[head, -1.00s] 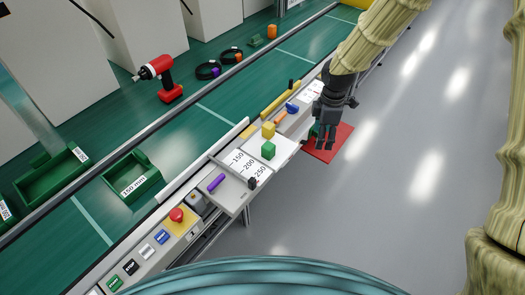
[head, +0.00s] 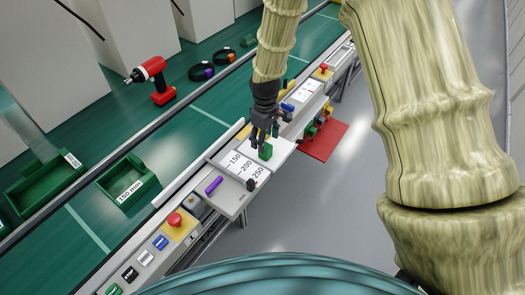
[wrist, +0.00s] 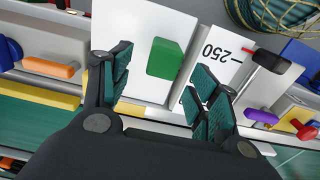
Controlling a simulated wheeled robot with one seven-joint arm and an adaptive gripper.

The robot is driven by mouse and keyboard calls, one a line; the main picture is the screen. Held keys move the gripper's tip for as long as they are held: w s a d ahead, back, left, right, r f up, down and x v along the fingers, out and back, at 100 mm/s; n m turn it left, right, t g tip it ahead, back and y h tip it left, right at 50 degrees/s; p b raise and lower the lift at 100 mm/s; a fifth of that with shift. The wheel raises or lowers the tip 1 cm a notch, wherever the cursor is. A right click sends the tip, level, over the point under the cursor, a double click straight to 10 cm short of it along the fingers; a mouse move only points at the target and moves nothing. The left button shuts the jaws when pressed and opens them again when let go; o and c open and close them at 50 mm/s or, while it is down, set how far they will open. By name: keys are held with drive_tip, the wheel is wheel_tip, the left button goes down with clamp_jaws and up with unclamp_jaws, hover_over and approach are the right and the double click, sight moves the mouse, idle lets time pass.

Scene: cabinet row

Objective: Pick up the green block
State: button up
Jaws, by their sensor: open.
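The green block (head: 265,152) sits on a white plate on the workbench, beside the printed 150-200-250 scale. It also shows in the wrist view (wrist: 165,58), just beyond the fingertips and between the two finger sides. My gripper (head: 264,137) is open and empty, close above the block at its far side. In the wrist view the textured finger pads (wrist: 160,85) stand wide apart. I cannot tell from these views whether a finger touches the block. The yellow block seen earlier beside it is hidden behind my gripper in the head view.
The green conveyor behind holds a red drill (head: 155,80) and green bins (head: 128,181). Grey floor at right is open.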

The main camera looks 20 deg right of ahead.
sight(269, 153)
drive_tip(key=shift+s+f+p, duration=0.25)
drive_tip(key=shift+f+p, duration=0.2)
drive_tip(key=shift+f, duration=0.6)
drive_tip(key=shift+s+f+p, duration=0.2)
drive_tip(key=shift+f+p, duration=0.2)
drive_tip(key=shift+f, duration=1.6)
drive_tip(key=c, duration=1.2)
